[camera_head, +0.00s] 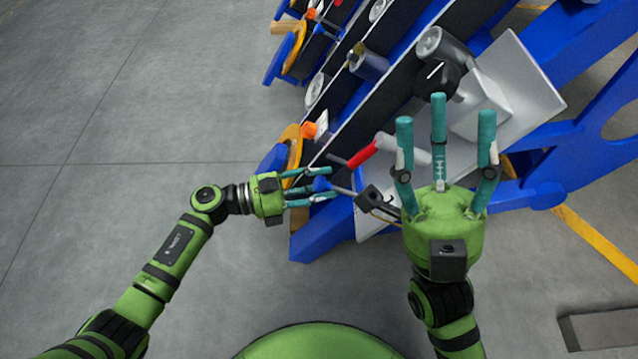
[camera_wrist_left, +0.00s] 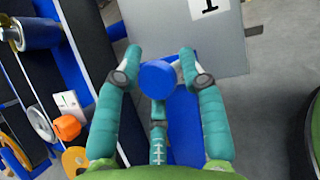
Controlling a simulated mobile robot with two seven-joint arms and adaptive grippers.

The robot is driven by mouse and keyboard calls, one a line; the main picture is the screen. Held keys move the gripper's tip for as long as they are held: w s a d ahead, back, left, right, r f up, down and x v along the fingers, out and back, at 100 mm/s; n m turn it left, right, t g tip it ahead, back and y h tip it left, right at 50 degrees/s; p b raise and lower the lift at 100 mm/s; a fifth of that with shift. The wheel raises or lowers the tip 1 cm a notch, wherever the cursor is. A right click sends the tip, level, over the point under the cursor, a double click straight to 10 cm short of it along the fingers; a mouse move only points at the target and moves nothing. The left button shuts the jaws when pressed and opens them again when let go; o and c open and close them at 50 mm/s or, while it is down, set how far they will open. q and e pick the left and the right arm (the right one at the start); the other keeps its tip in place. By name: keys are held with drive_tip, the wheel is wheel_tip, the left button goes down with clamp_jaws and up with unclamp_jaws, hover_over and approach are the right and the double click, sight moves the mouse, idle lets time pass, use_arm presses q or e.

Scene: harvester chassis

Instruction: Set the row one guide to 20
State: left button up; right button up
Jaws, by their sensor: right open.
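A blue round knob (camera_head: 321,184) sits on the end of a thin rod that runs to a black bracket (camera_head: 372,199) at the edge of the pale panel. My left gripper (camera_head: 318,186) has its fingers around this knob. In the left wrist view the blue knob (camera_wrist_left: 158,75) lies between the fingertips, and I cannot tell if they grip it. A pale panel there carries a label "1" (camera_wrist_left: 210,5). I cannot read any scale setting of 20. My right gripper (camera_head: 440,125) is open and empty over the pale panel.
The blue chassis (camera_head: 575,165) fills the right and upper part. An orange knob (camera_head: 309,130) by a white plate and a red-tipped handle (camera_head: 362,155) stand near my left gripper. A black knob (camera_head: 436,78) is beyond my right gripper. The grey floor at left is clear.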

idle(0.3)
use_arm(q)
drive_tip(key=v, duration=1.2)
drive_tip(key=shift+s+a, duration=0.1)
